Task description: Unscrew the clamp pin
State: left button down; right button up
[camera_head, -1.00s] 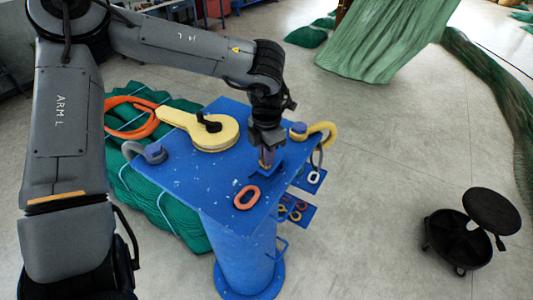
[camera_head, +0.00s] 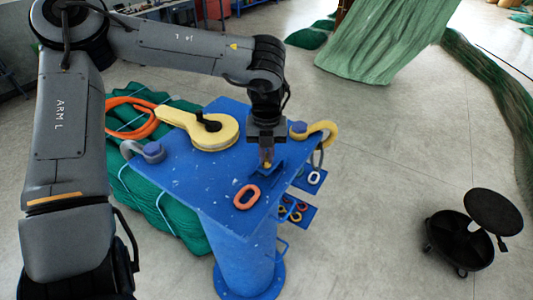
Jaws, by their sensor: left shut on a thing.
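My left gripper (camera_head: 266,159) points down over the right part of the blue table top (camera_head: 190,180). It is shut on the small clamp pin, which is mostly hidden between the fingers. A blue bracket (camera_head: 276,169) sits on the table just below and around the fingertips. How far the pin is turned out cannot be seen. My right gripper is not in view.
An orange link (camera_head: 246,196) lies in front. Shackles (camera_head: 152,151) and a yellow hook (camera_head: 323,131) sit at the edges.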

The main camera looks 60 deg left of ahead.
pick_arm(q)
jog(key=n, duration=0.3)
jog(key=n+b, duration=0.1)
jog(key=shift+f+n, duration=0.25)
jog(key=shift+n, duration=0.05)
jog(key=n+b, duration=0.1)
jog(key=n, duration=0.3)
jog(key=shift+n, duration=0.3)
jog(key=n+b, duration=0.1)
jog(key=n, duration=0.3)
jog(key=shift+n+b, duration=0.3)
jog(key=shift+b, duration=0.05)
jog(key=n+b, duration=0.2)
jog(key=n, duration=0.2)
jog(key=n+b, duration=0.2)
jog(key=n, duration=0.3)
jog(key=shift+f, duration=0.1)
jog(key=n+b, duration=0.3)
jog(key=n, duration=0.1)
jog(key=shift+n, duration=0.3)
jog(key=n+b, duration=0.2)
jog(key=n, duration=0.2)
jog(key=shift+a+b, duration=0.1)
jog(key=shift+b, duration=0.25)
jog(key=shift+n+b, duration=1)
jog(key=shift+n, duration=1.1)
